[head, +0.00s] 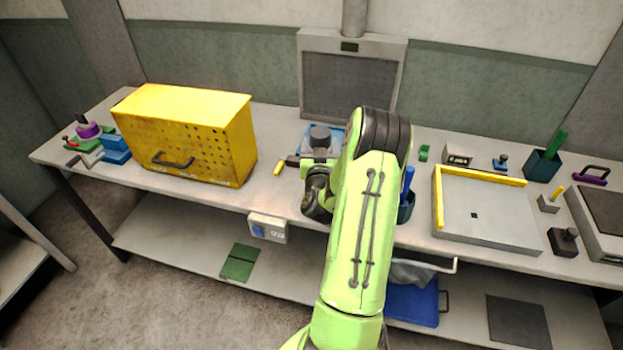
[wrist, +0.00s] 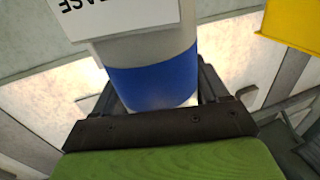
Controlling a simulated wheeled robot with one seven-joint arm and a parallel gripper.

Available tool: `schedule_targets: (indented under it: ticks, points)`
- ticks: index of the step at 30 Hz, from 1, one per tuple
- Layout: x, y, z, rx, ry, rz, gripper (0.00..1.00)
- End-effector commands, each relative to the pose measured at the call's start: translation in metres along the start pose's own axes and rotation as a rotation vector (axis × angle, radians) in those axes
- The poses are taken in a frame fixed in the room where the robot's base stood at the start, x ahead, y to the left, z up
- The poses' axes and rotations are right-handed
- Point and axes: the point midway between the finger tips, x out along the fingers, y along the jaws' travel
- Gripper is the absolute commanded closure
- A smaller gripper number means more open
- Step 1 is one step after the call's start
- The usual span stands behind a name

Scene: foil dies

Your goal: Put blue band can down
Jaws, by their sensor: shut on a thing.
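The blue band can (wrist: 150,75) is pale grey with a wide blue band, and it fills the middle of the wrist view. My gripper (wrist: 158,92) is shut on it, with a dark jaw on each side of the band. A white label with upside-down black letters, partly cut off, shows at the can's upper end. The can's far end is out of the picture. In the head view my green arm reaches over the bench, and I cannot make out the can there.
A yellow perforated box (head: 190,135) stands on the bench (head: 235,192) at left. A blue tray (head: 306,135) with a dark round piece lies behind my wrist. A grey panel (head: 350,85) stands at the back. A yellow-edged grey tray (head: 485,215) is at right. Some bare bench shows right of the box.

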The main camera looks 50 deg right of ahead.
Motion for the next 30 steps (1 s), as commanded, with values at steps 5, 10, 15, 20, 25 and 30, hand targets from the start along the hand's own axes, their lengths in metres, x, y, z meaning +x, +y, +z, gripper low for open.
schedule_targets:
  ticks: [5, 10, 15, 20, 25, 30]
  points:
    - [0.000, -0.001, 0.033, 0.002, 0.004, -0.002, 1.00]
    - [0.000, -0.001, 0.057, 0.001, 0.004, -0.002, 1.00]
    - [0.000, -0.001, 0.062, 0.003, 0.005, -0.001, 1.00]
    - [0.000, -0.001, 0.061, 0.003, 0.004, -0.001, 1.00]
    - [0.000, -0.001, 0.065, 0.002, 0.001, -0.002, 0.19]
    - [0.000, -0.001, 0.065, 0.002, 0.001, -0.002, 0.01]
